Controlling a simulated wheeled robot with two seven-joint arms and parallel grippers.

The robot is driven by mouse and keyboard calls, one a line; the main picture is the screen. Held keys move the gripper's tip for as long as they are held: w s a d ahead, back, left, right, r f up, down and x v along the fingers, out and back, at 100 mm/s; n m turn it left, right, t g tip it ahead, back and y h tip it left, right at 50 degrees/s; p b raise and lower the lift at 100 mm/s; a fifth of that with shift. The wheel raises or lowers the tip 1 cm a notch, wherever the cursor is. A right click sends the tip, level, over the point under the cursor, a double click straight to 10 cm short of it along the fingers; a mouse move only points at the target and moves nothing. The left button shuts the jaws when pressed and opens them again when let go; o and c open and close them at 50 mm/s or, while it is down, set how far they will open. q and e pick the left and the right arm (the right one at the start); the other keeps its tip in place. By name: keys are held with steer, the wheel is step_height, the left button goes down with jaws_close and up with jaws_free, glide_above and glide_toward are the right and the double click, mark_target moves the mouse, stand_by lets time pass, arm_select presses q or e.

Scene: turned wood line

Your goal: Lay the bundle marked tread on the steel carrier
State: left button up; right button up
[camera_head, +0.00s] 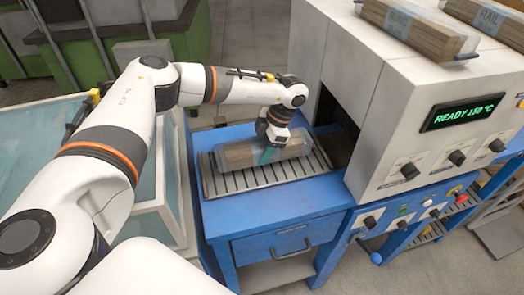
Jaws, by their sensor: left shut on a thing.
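A plastic-wrapped bundle of wood (238,156) is at the slatted steel carrier (258,182) on the blue table. The bundle lies level, lengthwise over the back part of the carrier. I cannot tell whether it rests fully on the slats or hangs just above them. My left gripper (271,151) comes down from above and is shut on the middle of the bundle. The gripper hides the middle of it, and I cannot read its marking. My right gripper is not in view.
A white machine (405,118) with a dark opening (337,122) stands right of the carrier; its display reads READY 150 °C. On top lie a bundle marked RAIL (487,22) and another bundle (407,25). The blue table's front (275,207) is bare.

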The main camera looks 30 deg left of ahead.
arm_select(q)
steer(key=shift+f, duration=0.8)
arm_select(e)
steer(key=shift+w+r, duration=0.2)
arm_select(q)
steer(key=shift+f, duration=0.1)
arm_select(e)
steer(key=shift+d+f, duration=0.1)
arm_select(q)
steer(key=o, duration=1.2)
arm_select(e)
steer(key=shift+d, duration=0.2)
arm_select(q)
steer(key=shift+w+d+r, duration=0.1)
steer(key=shift+r, duration=0.25)
steer(key=b+v, duration=0.3)
steer(key=v, duration=0.8)
steer(key=shift+r, duration=0.2)
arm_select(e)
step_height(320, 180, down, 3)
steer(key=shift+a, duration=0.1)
